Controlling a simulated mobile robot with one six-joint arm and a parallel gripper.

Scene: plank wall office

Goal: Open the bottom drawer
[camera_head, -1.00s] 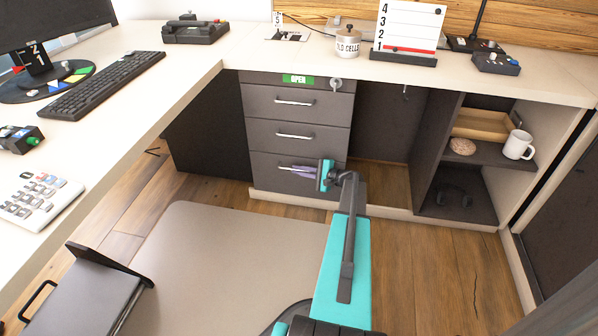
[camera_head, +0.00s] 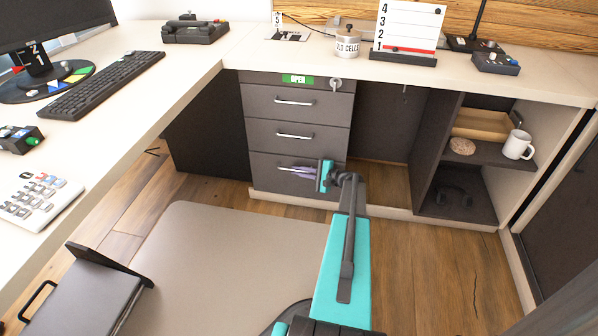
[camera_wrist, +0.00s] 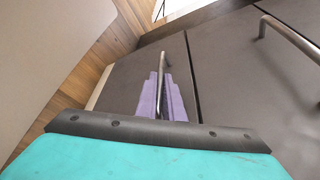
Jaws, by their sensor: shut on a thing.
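The bottom drawer (camera_head: 267,173) is the lowest of three grey drawer fronts under the counter, and its front looks flush with those above. Its bar handle (camera_head: 287,168) is metal. My gripper (camera_head: 302,170) is at that handle, with its teal wrist to the right of it. In the wrist view, the purple fingers (camera_wrist: 152,97) lie on both sides of the handle (camera_wrist: 161,75) and are shut on it. The fingers and wrist hide part of the drawer's right side.
The middle drawer (camera_head: 270,135) and top drawer (camera_head: 270,101) are shut. A green OPEN label (camera_head: 298,79) is above them. An open shelf with a white mug (camera_head: 517,145) stands at the right.

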